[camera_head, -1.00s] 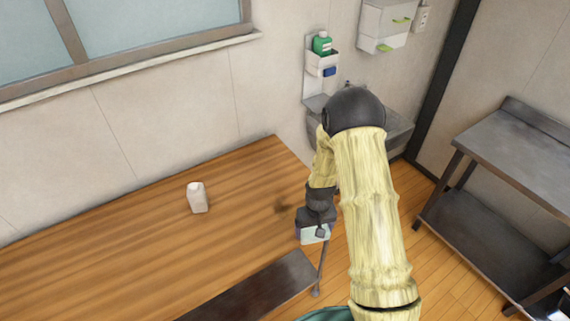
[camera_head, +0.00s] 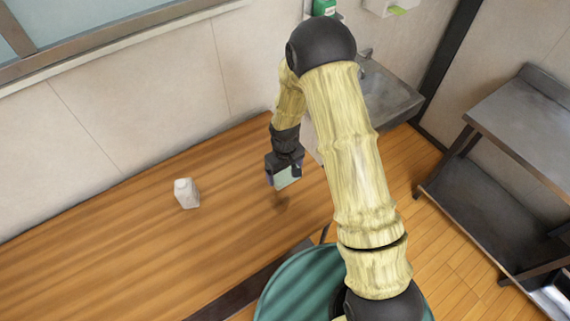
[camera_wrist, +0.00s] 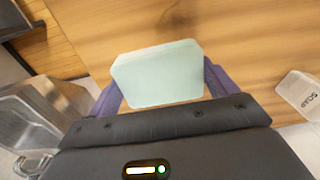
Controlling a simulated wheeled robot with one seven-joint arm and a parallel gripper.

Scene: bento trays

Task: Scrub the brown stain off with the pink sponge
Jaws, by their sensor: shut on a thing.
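My gripper (camera_head: 284,166) is shut on a pale mint-green block (camera_wrist: 158,75), held between purple fingers in the wrist view. The block also shows in the head view (camera_head: 287,178). I see no pink sponge; the held block looks pale green, not pink. The brown stain (camera_head: 281,199) is a faint dark smudge on the wooden table (camera_head: 110,245), just below the block in the head view. The block looks a little above the table, but I cannot tell the gap.
A metal sink (camera_head: 388,98) is behind the table's right end. A dark metal shelf unit (camera_head: 520,125) stands at the right.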

